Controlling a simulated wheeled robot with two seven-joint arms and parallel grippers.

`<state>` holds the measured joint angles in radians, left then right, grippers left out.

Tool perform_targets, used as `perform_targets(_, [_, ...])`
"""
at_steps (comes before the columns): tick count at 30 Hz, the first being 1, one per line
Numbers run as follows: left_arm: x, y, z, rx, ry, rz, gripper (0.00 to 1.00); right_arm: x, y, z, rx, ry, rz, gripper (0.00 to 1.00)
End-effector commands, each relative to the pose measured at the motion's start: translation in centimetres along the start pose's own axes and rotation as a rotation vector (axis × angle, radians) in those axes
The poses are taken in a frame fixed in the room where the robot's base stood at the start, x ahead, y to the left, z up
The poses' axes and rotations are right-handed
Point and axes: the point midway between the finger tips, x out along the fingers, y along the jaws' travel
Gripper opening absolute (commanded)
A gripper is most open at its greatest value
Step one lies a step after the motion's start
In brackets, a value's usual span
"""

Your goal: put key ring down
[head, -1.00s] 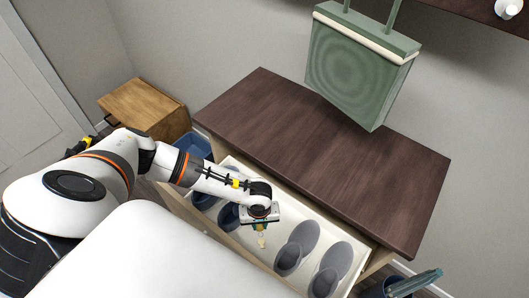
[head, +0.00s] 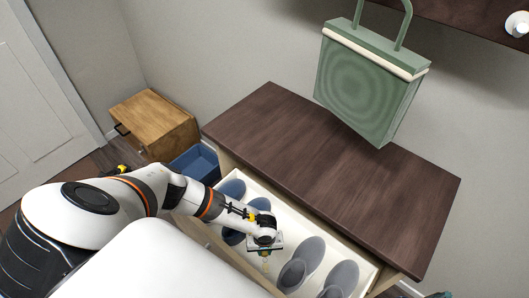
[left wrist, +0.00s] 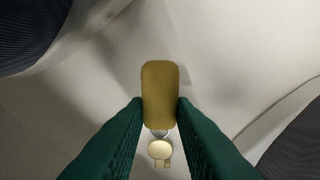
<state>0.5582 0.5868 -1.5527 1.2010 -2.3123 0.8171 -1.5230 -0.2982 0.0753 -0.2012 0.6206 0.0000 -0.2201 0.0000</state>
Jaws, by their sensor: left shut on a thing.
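The key ring (left wrist: 160,92) has a tan tag, a small metal ring and a round brass piece. In the left wrist view the green fingers of my left gripper (left wrist: 160,112) are shut on its tag from both sides. In the head view my left gripper (head: 265,250) is over the open drawer (head: 272,196) of the cabinet, and the key ring shows small and pale below it. The pale drawer floor is under it in the wrist view. I cannot tell whether the key ring touches the floor. My right gripper is not in view.
Grey slippers (head: 302,264) lie in the drawer to the right of my gripper, and blue-grey ones (head: 232,190) to the left. A green bag (head: 365,85) stands on the dark cabinet top (head: 340,165). A blue bin (head: 197,163) and a wooden side cabinet (head: 155,122) are at left.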

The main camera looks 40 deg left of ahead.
Motion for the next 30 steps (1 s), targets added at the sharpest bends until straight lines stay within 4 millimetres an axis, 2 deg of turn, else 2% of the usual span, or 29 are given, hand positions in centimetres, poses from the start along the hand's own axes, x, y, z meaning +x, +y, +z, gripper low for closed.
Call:
perform_targets(1, [0.3,0.0,0.0,0.000,0.000,0.000,0.00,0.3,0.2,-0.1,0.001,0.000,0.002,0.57])
perform_targets(2, [0.3,0.0,0.0,0.000,0.000,0.000,0.24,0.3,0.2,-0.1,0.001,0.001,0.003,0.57])
perform_targets(6, [0.2,0.0,0.0,0.000,0.000,0.000,0.45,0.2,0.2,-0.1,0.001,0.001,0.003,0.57])
perform_targets(17, [-0.5,0.0,0.1,0.000,-0.001,0.000,0.45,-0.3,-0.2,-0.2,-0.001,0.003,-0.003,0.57])
perform_targets(20, [-1.9,-0.1,0.1,0.001,-0.001,-0.002,0.45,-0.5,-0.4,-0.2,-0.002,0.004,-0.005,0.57])
perform_targets(30, [-9.0,0.0,0.1,0.002,-0.001,-0.002,0.45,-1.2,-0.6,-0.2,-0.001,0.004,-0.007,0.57])
